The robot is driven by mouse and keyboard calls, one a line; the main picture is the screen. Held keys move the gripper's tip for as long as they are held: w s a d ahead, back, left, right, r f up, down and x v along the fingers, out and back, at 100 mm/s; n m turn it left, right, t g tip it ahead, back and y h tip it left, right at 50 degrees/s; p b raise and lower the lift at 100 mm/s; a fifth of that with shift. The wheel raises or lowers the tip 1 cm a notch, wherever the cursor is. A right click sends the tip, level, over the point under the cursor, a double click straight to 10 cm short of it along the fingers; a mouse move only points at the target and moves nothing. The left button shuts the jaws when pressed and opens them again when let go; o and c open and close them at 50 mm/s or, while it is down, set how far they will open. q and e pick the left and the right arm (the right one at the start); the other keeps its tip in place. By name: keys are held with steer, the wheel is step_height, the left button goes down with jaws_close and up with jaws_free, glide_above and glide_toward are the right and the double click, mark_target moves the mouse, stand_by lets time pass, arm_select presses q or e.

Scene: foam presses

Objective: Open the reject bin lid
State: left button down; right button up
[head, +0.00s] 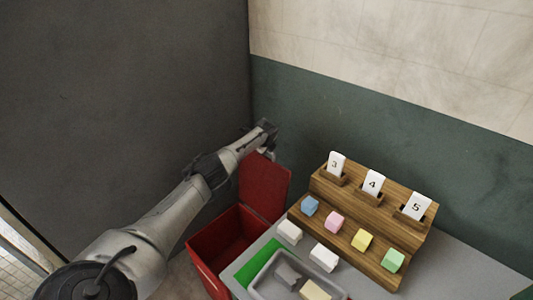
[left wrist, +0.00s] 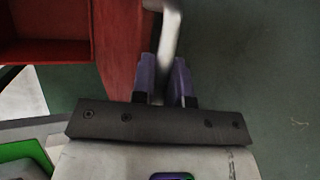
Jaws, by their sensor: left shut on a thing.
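The red reject bin (head: 208,250) stands on the floor left of the table. Its red lid (head: 265,186) is raised and stands upright at the bin's back edge, so the bin's inside shows. My left gripper (head: 268,150) is at the top of the lid. In the left wrist view my left gripper (left wrist: 165,88) is shut on the pale handle (left wrist: 170,38) beside the red lid (left wrist: 115,45). The open bin (left wrist: 50,50) shows at the upper left there. My right gripper is in neither view.
A grey table (head: 375,285) stands right of the bin, with a green patch (head: 259,262), a grey tray (head: 263,284) and several foam blocks. A wooden stepped rack (head: 375,215) holds cards 3, 4 and 5. A dark wall (head: 120,90) stands behind my left arm.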

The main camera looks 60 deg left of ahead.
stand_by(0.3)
arm_select(q)
steer(key=c, duration=1.5)
jaws_free()
steer(key=o, duration=0.4)
steer(key=shift+c, duration=0.2)
steer(key=shift+s+d+r+p, duration=0.1)
steer(key=shift+d+r+p, duration=0.05)
steer(key=shift+r+p, duration=0.35)
steer(key=shift+p+v, duration=0.7)
steer(key=shift+v, duration=0.35)
steer(key=p+v, duration=0.1)
steer(key=v, duration=0.9)
steer(key=shift+d+r, duration=0.2)
steer(key=shift+d, duration=0.1)
